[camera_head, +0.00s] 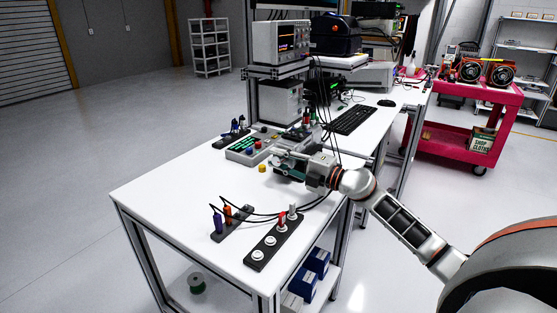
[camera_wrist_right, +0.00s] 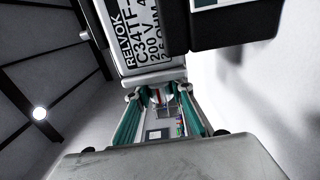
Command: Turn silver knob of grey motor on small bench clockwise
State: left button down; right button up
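The grey motor (camera_wrist_right: 150,72) fills the upper middle of the right wrist view, with a black-print label reading RELVOK. A black block joins it on the right. My right gripper (camera_head: 279,162) reaches in from the right over the small bench (camera_head: 165,190), beside the control panel. In the right wrist view its two teal-lined fingers (camera_wrist_right: 160,98) stand apart, with their tips close to the motor's edge; I cannot tell whether they touch it. The silver knob cannot be made out clearly. The gripper covers most of the motor in the head view. My left gripper is not in view.
A control panel (camera_head: 246,152) with buttons lies just left of the gripper. A yellow button (camera_head: 262,169) sits in front. Black strips with coloured plugs (camera_head: 228,214) and white sockets (camera_head: 258,254) lie nearer, with cables looping rightward. The bench's left front is clear.

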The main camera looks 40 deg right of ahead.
jog(key=shift+f+t+y+b, duration=0.3)
jog(key=shift+f+b, duration=0.15)
jog(key=shift+b, duration=1.05)
jog(key=shift+r+t+b, duration=0.2)
jog(key=shift+t+b, duration=0.2)
jog(key=shift+b, duration=0.05)
jog(key=shift+r, duration=0.3)
jog(key=o, duration=1.1)
jog(key=shift+o, duration=0.2)
jog(key=shift+s+d+f, duration=0.15)
jog(key=shift+s+d, duration=0.1)
jog(key=shift+s, duration=0.2)
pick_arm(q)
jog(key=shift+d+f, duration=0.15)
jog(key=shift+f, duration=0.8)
pick_arm(e)
jog(key=v, duration=1.1)
